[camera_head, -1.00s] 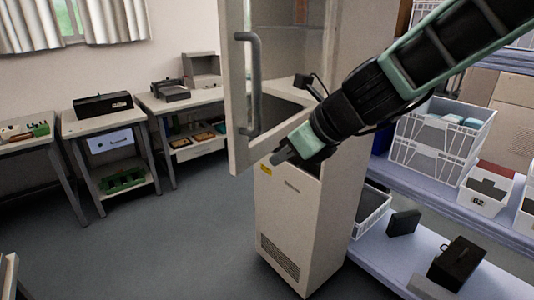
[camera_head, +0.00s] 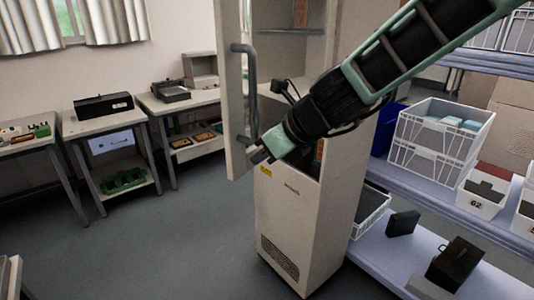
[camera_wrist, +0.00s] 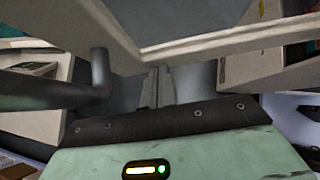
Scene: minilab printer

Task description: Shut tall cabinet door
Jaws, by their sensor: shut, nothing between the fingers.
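The tall cabinet (camera_head: 295,215) is a pale, narrow unit with a vented lower front and an open upper compartment. Its door (camera_head: 233,90) stands open, swung out to the left, with a long grey bar handle (camera_head: 252,92) on it. My gripper (camera_head: 257,155) is shut and empty, its tips close to the lower end of the handle and the door's bottom edge. I cannot tell if they touch. In the wrist view the handle (camera_wrist: 101,75) is just left of the fingertips (camera_wrist: 154,85), and the door's edge (camera_wrist: 205,45) crosses above them.
A shelf rack (camera_head: 440,200) with white bins (camera_head: 440,135) stands close to the cabinet's right. Small tables (camera_head: 100,125) with boxes line the back wall at left. The grey floor (camera_head: 165,245) in front and left is clear.

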